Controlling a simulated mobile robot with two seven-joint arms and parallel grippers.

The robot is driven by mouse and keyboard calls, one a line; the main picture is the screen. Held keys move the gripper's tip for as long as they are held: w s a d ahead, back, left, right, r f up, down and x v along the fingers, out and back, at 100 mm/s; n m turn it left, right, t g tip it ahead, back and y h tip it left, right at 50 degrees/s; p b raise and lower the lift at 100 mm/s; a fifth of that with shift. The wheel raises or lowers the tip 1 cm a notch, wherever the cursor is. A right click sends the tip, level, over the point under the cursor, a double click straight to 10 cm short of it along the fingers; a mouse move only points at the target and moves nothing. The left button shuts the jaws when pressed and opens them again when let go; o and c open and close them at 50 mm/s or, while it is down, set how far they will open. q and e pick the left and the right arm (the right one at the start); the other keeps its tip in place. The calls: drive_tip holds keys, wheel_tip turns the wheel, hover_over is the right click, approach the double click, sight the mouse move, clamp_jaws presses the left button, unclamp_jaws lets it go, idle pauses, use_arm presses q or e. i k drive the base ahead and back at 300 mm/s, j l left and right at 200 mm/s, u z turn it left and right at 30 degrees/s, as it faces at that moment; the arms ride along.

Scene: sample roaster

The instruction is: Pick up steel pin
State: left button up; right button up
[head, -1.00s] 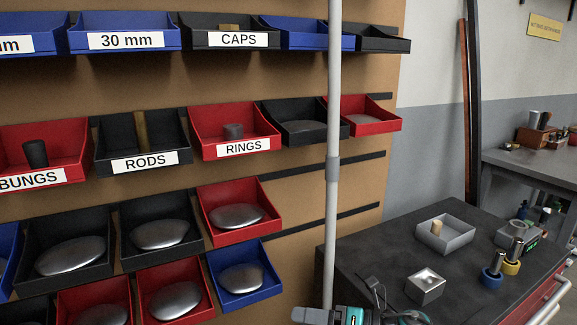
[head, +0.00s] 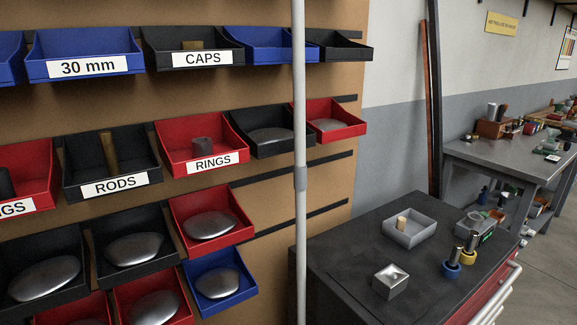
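Two small upright pins stand side by side on the dark cabinet top (head: 335,248) at the right of the head view. One pin (head: 471,242) looks steel grey and stands in a yellow base (head: 467,257). The other pin (head: 457,255) stands in a blue base (head: 451,270); its metal is too small to tell for certain. I cannot tell which of the two is the steel pin. Neither of my grippers is in view.
An open grey tray (head: 410,240) holding a tan cylinder (head: 402,223), a metal block (head: 391,281) and a grey device (head: 480,222) share the cabinet top. A pale vertical pole (head: 300,130) stands before the bin wall. A workbench (head: 500,155) stands behind right.

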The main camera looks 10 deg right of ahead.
sight(456, 252)
drive_tip(key=z, duration=1.3)
